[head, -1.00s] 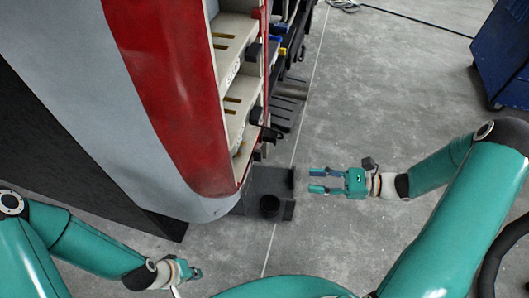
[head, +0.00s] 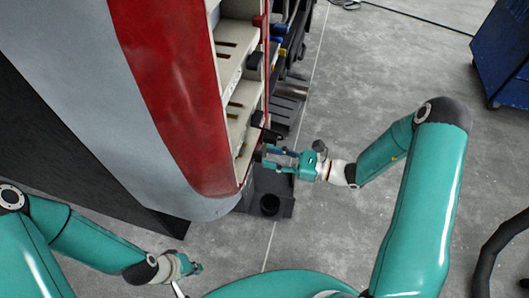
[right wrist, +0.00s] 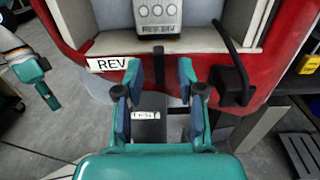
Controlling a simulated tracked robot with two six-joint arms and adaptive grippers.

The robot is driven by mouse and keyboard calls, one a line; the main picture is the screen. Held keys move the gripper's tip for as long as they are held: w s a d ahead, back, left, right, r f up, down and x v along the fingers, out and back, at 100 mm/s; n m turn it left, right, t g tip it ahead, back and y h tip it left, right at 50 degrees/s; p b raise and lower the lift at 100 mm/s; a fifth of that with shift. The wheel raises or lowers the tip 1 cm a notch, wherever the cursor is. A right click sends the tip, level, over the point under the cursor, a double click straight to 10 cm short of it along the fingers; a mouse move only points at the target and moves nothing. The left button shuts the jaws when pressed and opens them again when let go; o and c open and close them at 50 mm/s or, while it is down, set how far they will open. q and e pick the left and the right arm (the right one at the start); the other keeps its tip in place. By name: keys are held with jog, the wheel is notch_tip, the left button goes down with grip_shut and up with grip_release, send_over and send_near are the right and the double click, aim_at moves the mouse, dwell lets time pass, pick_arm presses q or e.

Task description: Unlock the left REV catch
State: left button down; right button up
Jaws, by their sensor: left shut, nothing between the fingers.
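In the head view my right gripper (head: 268,157) is close to the red edge of the coach side. In the right wrist view my right gripper (right wrist: 160,92) is open, with a finger on each side of a dark block (right wrist: 150,128) with a small pale label. It is not visibly closed on anything. A white REV label (right wrist: 108,64) is on the red edge, left of the fingers. A black block (right wrist: 230,86) with a lever is to their right. I cannot tell which part is the left catch. My left gripper (head: 187,267) is shut and low at the left.
The red and grey coach panel (head: 165,95) has open shelves (head: 240,97) along its side. A blue cabinet (head: 505,55) stands at the upper right. The floor between is clear.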

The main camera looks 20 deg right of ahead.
aim_at(259, 156)
jog(key=shift+x, duration=1.15)
